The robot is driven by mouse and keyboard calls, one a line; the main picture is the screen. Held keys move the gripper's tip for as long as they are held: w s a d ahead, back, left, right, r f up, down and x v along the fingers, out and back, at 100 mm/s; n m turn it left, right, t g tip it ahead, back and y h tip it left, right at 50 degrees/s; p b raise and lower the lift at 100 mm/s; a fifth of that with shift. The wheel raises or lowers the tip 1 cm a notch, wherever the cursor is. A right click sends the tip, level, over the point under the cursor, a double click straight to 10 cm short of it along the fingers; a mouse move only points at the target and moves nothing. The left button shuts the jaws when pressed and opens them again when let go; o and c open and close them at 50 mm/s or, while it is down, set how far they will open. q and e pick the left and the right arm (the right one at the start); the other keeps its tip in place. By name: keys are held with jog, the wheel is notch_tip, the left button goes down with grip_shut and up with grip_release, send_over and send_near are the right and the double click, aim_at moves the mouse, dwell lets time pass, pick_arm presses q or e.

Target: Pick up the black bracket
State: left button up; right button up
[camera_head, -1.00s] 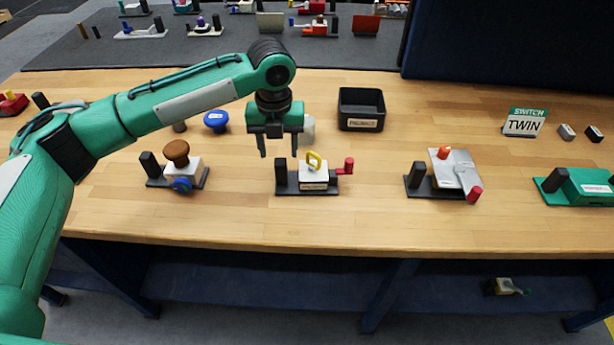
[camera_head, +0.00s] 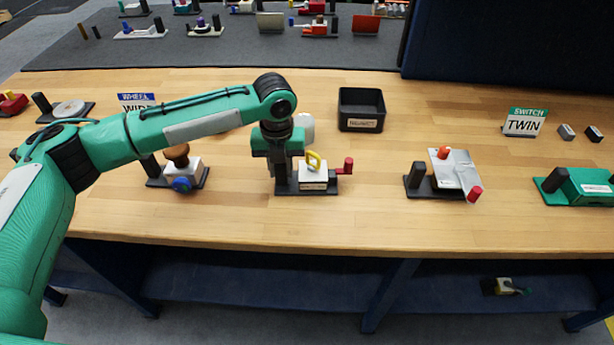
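The black bracket (camera_head: 305,190) appears to be the dark base plate with an upright post at its left end, standing on the wooden table. It carries a white block with a yellow loop (camera_head: 313,162) on top and a red-ended lever (camera_head: 347,166) at its right. My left gripper (camera_head: 281,172) points down at the post, its dark fingers overlapping it in the picture. The fingers are seen nearly edge-on and merge with the dark post, so their opening and any contact are unclear. The gripper hides much of the post. My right gripper is out of view.
A similar unit with a brown knob (camera_head: 177,153) stands to the left, partly behind my arm. Another with a grey plate (camera_head: 455,170) stands to the right. A black bin (camera_head: 361,110) is behind. The table (camera_head: 380,225) in front is clear.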

pick_arm(q)
grip_shut()
jog(key=shift+r, duration=0.15)
notch_tip(320, 180, up, 8)
jog(key=shift+r, duration=0.15)
jog(key=shift+f, duration=3.9)
